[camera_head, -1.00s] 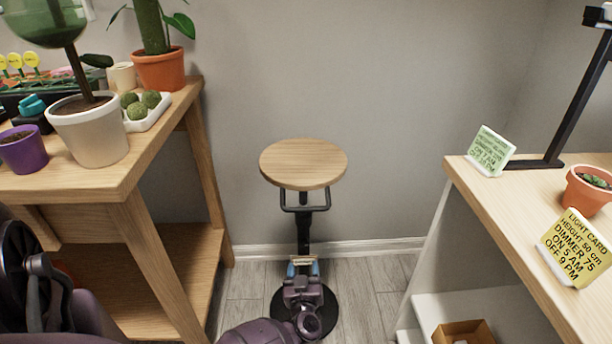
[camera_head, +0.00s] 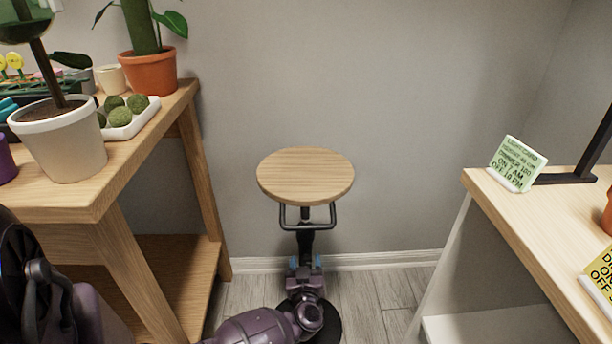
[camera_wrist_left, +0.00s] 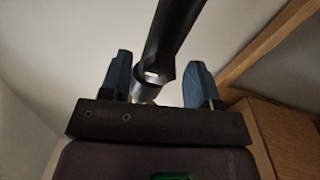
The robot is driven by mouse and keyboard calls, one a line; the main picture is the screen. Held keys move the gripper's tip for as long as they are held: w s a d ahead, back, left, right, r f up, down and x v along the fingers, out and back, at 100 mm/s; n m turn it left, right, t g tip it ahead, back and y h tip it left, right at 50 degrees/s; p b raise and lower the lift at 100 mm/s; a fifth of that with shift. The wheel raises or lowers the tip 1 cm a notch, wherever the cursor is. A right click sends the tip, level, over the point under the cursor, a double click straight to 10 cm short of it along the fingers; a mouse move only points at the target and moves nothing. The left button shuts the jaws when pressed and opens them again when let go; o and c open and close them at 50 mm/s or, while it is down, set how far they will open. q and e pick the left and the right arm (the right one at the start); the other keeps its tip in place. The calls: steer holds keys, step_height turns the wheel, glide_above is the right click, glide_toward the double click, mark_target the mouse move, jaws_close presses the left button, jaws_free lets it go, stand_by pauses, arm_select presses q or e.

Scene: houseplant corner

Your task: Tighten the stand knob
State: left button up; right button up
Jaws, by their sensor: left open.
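The plant stand has a round wooden top (camera_head: 306,175), a black handle-like bracket (camera_head: 331,216) below it, a black post (camera_head: 305,240) and a dark round base (camera_head: 331,325). My left gripper (camera_head: 306,262) is low at the post, under the bracket, with its blue fingers apart. In the left wrist view the black post (camera_wrist_left: 172,40) runs down between the open fingers (camera_wrist_left: 160,82). A grey cylindrical part (camera_wrist_left: 145,88) shows there near the left finger; I cannot tell if it is the knob. The knob is not clear in the head view. My right gripper is out of view.
A wooden plant bench (camera_head: 110,190) stands on the left, with a white pot (camera_head: 62,145), a terracotta pot (camera_head: 148,72) and a tray of moss balls (camera_head: 128,122). A shelf unit (camera_head: 530,235) with a green card (camera_head: 518,163) stands on the right. The wall is close behind the stand.

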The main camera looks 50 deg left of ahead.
arm_select(q)
steer(key=c, duration=0.9)
steer(key=shift+r+p, duration=0.15)
steer(key=shift+p, duration=0.15)
